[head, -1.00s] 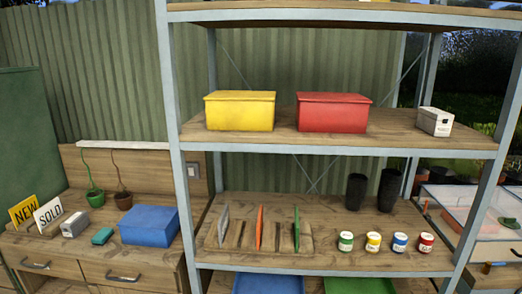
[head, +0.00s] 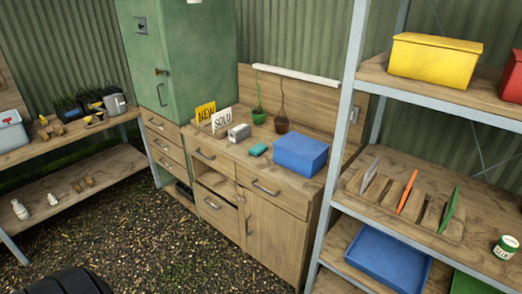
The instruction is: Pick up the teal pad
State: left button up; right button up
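The teal pad (head: 257,150) is a small flat block lying on the wooden cabinet's top (head: 225,158). It lies between a small grey box (head: 239,133) on its left and a larger blue box (head: 300,153) on its right, apart from both. Nothing covers it. Neither of my grippers shows in the head view.
One drawer (head: 217,207) of the cabinet looks pulled out. A metal-framed shelf (head: 343,150) rises on the right. Gravel floor (head: 160,245) lies open in front.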

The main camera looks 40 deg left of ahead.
aim_at(259, 148)
jog(key=u, duration=1.35)
jog(key=i+j+z, duration=0.15)
jog(key=i+j, duration=0.15)
jog(key=i, duration=0.1)
